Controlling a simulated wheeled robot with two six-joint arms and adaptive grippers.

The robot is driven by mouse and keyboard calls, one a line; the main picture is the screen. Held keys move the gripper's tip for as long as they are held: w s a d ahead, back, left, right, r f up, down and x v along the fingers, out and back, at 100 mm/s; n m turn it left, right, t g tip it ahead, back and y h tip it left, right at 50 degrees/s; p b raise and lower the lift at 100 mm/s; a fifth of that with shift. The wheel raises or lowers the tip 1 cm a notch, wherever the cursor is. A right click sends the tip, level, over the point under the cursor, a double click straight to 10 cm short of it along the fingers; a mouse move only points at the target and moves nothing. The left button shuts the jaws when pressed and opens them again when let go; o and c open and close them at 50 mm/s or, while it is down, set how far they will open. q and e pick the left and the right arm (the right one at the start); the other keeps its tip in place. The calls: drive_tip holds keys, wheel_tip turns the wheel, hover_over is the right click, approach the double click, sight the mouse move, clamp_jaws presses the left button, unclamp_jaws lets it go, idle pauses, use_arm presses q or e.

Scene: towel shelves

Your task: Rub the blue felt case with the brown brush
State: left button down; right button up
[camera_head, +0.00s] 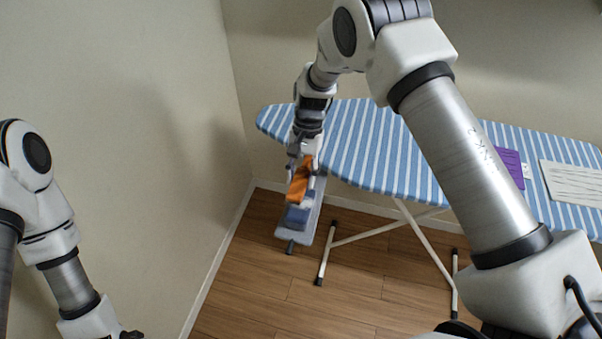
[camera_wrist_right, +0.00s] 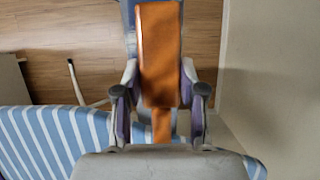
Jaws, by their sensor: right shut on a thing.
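My right gripper (camera_head: 303,166) is shut on the orange-brown brush (camera_head: 299,186) at the left end of the ironing board. In the right wrist view the brush (camera_wrist_right: 160,55) lies between the two fingers (camera_wrist_right: 160,103) and points away from the wrist. A blue piece, apparently the blue felt case (camera_head: 296,217), lies just below the brush on a narrow grey-blue board (camera_head: 312,222). The brush overlaps it in view, and I cannot tell whether they touch. My left gripper (camera_head: 130,335) barely shows at the bottom left edge, mostly cut off.
The blue-and-white striped ironing board (camera_head: 355,145) stands to the right on white legs. A purple folded cloth (camera_head: 511,167) and a whitish flat item (camera_head: 572,183) lie on its right part. Walls stand left and behind. The wooden floor (camera_head: 260,290) is clear at the front.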

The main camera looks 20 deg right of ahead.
drive_tip(key=shift+a, duration=0.1)
drive_tip(key=shift+f+b, duration=0.5)
drive_tip(key=shift+f, duration=0.5)
idle(0.4)
